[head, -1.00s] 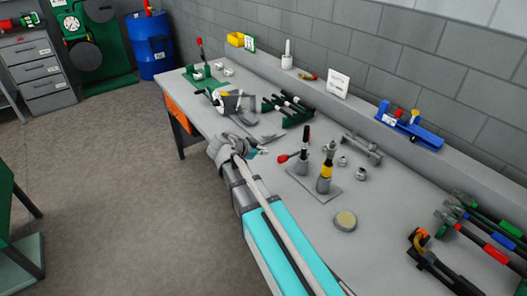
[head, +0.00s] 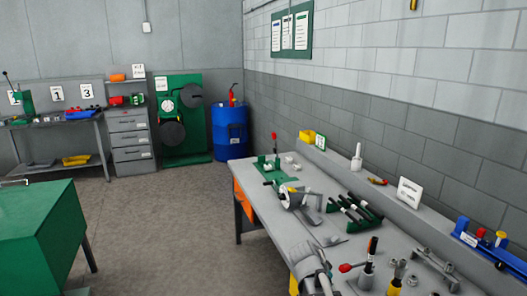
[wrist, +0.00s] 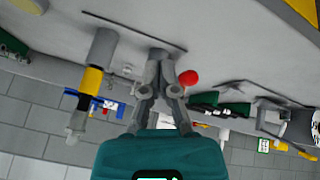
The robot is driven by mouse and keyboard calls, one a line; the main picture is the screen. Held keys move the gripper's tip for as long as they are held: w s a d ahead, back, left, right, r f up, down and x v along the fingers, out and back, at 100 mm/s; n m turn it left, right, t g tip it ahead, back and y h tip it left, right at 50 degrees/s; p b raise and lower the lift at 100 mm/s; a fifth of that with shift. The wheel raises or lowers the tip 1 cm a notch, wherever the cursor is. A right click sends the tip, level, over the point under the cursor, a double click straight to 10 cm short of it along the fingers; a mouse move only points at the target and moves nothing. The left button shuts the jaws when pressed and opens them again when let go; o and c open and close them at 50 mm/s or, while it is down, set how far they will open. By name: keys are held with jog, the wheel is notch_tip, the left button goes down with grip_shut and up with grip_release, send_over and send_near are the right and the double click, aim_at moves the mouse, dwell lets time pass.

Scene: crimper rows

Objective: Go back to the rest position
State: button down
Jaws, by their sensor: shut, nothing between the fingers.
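My gripper (head: 322,272) is at the bottom edge of the head view, over the front of the grey workbench (head: 234,170). In the wrist view my gripper (wrist: 158,58) has its grey fingers together with nothing between them. That view is upside down, with the bench surface at the top. A yellow-banded tool (wrist: 93,82) stands to the left of the fingers there, apart from them. A red knob (wrist: 189,77) shows just right of the fingers; whether it touches them I cannot tell. Most of my arm is out of the head view.
A blue drum (head: 229,132) and grey drawers (head: 131,139) stand behind. A green cabinet (head: 40,225) is left; the floor between is clear.

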jog(key=s+a+n+g+y+p, duration=0.1)
jog(key=s+a+n+y, duration=0.1)
jog(key=s+n+y, duration=0.1)
jog(key=s+a+f+n+g+y, duration=0.1)
jog(key=s+a+n+y, duration=0.1)
jog(key=s+n, duration=0.4)
jog(key=shift+s+y+p, duration=0.15)
jog(key=shift+y+p, duration=0.2)
jog(key=shift+y, duration=0.35)
jog(key=shift+d, duration=0.1)
